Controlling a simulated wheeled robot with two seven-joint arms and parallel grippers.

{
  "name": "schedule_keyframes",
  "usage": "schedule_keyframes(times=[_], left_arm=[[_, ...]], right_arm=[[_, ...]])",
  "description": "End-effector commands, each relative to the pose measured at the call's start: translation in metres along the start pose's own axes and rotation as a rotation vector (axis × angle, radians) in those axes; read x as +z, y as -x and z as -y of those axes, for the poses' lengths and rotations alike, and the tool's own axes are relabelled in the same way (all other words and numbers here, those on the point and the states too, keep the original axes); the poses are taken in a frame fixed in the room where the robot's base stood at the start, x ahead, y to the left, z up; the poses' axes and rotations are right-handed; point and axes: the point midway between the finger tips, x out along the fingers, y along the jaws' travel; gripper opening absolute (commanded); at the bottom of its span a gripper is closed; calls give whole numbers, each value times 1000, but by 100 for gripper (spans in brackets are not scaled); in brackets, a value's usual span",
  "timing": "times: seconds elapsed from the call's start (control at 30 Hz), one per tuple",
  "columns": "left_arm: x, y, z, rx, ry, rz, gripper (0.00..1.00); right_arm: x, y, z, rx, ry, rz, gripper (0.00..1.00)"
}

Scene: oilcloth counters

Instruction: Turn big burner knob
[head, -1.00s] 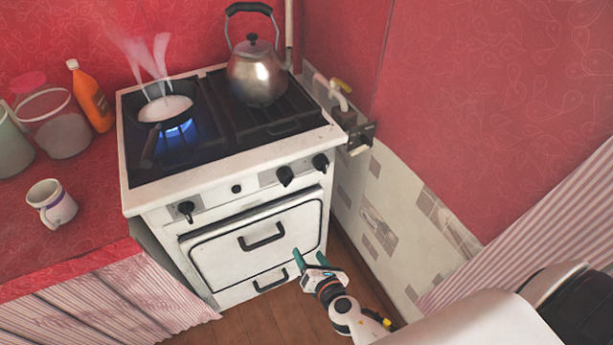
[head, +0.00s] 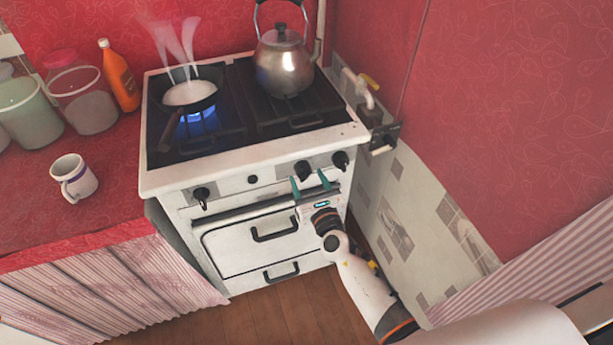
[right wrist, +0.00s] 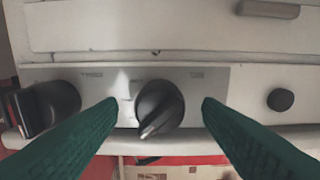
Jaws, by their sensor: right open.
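The white stove front (head: 228,198) carries several black knobs. One knob (head: 303,170) right of the middle lies just beyond my right gripper (head: 310,181). In the right wrist view this black knob (right wrist: 160,108) sits between the two green fingertips, with a gap on each side. My right gripper is open and holds nothing. Another knob (head: 341,160) is at the panel's right end and shows at left in the right wrist view (right wrist: 48,105). A third knob (head: 202,194) is at the panel's left end. No label names the big burner knob legibly. My left gripper is not in view.
A steaming pan (head: 188,94) stands over a blue flame on the left burner. A kettle (head: 284,66) stands at the back right. A small button (head: 253,179) and the oven handle (head: 274,231) are left of my gripper. A tiled wall is close on the right.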

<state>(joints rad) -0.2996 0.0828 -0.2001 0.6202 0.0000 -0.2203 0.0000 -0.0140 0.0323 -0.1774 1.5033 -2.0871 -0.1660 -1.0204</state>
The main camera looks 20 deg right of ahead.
Motion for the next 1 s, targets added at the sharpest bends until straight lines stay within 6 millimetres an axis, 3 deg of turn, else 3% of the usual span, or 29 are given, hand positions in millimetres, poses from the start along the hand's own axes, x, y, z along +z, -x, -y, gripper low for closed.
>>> schedule_keyframes(times=[0.2,0.47,0.77,1.0], left_arm=[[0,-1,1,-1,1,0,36],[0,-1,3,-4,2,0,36],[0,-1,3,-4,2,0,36],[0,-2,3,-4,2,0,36]], right_arm=[[0,-16,0,0,-1,0,60],[0,-17,0,0,-1,1,60],[0,-17,0,0,-1,1,15],[1,-17,0,0,-23,1,15]])
